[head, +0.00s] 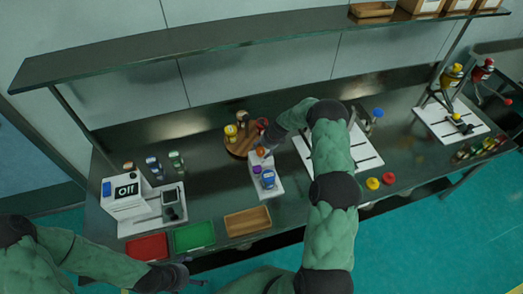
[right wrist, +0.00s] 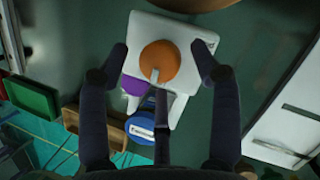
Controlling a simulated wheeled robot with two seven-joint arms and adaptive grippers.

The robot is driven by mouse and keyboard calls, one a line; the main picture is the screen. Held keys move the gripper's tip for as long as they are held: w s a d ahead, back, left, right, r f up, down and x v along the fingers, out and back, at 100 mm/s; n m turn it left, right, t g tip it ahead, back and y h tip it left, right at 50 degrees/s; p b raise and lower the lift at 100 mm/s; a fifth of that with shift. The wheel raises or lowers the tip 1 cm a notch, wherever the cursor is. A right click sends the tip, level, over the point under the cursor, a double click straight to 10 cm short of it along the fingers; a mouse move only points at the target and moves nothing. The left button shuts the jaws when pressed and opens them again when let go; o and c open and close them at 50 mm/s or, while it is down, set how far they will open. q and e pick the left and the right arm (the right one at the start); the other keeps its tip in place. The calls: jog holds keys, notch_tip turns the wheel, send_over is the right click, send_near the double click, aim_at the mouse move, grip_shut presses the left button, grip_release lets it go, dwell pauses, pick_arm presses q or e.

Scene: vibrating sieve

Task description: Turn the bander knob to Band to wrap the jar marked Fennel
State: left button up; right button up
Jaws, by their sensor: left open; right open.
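The bander is a white base (head: 276,190) near the middle of the table. An orange round knob (right wrist: 160,62) with a pale pointer sits at its far end. A purple part (right wrist: 133,86) and a blue jar (head: 268,180) with a white label are at the near part; the jar also shows in the right wrist view (right wrist: 143,122). The label's words are too small to read. My right gripper (right wrist: 161,48) is open above the orange knob, one finger on each side, with no clear contact. My left gripper (head: 196,284) is open and empty by the front edge.
A round wooden tray (head: 240,150) with several jars stands behind the bander. Red (head: 147,247), green (head: 194,236) and wooden (head: 247,221) trays line the front. A white device (head: 122,205) reading "Off" stands left. A white board (head: 368,160) lies right, beside my right arm.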

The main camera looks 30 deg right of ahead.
jog(key=shift+w+a+f, duration=0.15)
jog(key=shift+w+f, duration=0.1)
jog(key=shift+f, duration=0.4)
jog(key=shift+c, duration=0.3)
jog(key=c, duration=1)
jog(key=shift+c, duration=0.2)
